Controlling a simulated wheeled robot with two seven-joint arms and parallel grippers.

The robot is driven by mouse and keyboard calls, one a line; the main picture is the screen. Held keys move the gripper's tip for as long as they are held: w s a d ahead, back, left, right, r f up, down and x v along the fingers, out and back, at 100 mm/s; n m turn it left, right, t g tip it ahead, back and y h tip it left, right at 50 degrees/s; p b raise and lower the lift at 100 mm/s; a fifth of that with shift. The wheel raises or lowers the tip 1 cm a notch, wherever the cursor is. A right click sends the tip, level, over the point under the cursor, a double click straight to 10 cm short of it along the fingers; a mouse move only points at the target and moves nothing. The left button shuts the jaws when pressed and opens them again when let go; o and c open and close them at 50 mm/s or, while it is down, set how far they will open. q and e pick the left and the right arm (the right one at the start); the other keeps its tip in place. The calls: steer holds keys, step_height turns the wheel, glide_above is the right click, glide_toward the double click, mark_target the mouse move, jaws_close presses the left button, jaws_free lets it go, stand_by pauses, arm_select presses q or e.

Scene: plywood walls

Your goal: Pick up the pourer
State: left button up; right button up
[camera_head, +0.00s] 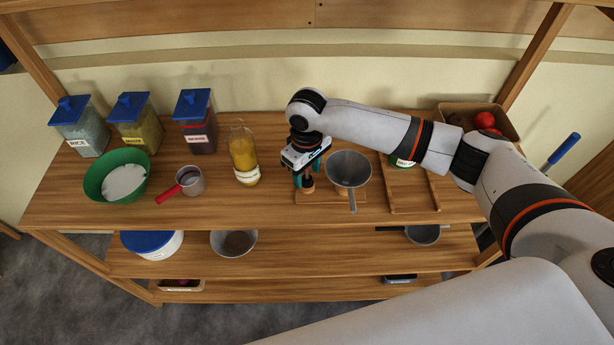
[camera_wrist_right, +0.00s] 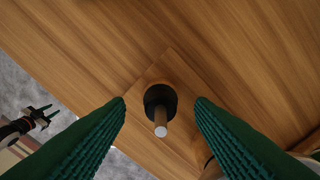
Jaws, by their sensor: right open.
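The pourer (camera_wrist_right: 161,112), with a black round body and a pale metal spout, stands upright on a small wooden board, seen from above in the right wrist view. My right gripper (camera_wrist_right: 160,108) is open and points down at it, one green finger on each side, with gaps between fingers and pourer. In the head view my right gripper (camera_head: 307,174) is over the left end of the board (camera_head: 331,198) and partly hides the pourer. A small dark gripper, apparently my left (camera_wrist_right: 38,117), shows at the left edge of the wrist view, too small to judge.
A grey funnel (camera_head: 349,169) stands close right of the gripper. A yellow oil bottle (camera_head: 243,155) is to its left. A wooden tray (camera_head: 411,199) lies to the right. Farther left are a red-handled cup (camera_head: 189,181) and a green bowl (camera_head: 97,187).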

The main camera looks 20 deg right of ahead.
steer(key=shift+f, duration=0.75)
steer(key=c, duration=1)
steer(key=shift+r, duration=0.1)
